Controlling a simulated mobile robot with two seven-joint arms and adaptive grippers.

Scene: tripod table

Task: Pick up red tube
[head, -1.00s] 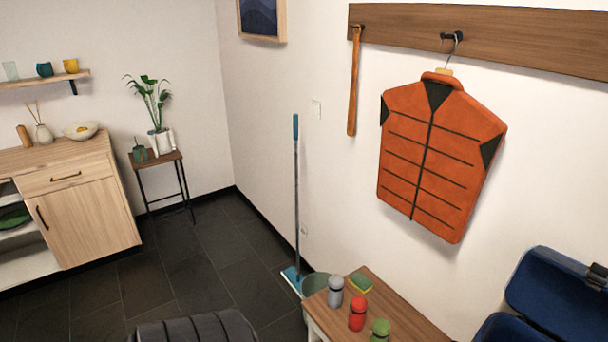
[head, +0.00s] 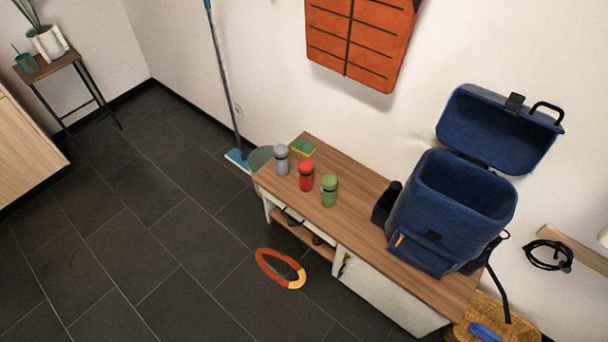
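Neither of my grippers is in view.
An open blue backpack (head: 440,219) stands on the bench's right part. An orange ring (head: 270,279) lies on the floor before the bench. A mop (head: 223,80) and bucket (head: 260,157) stand at its left end. Dark floor at left is clear.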

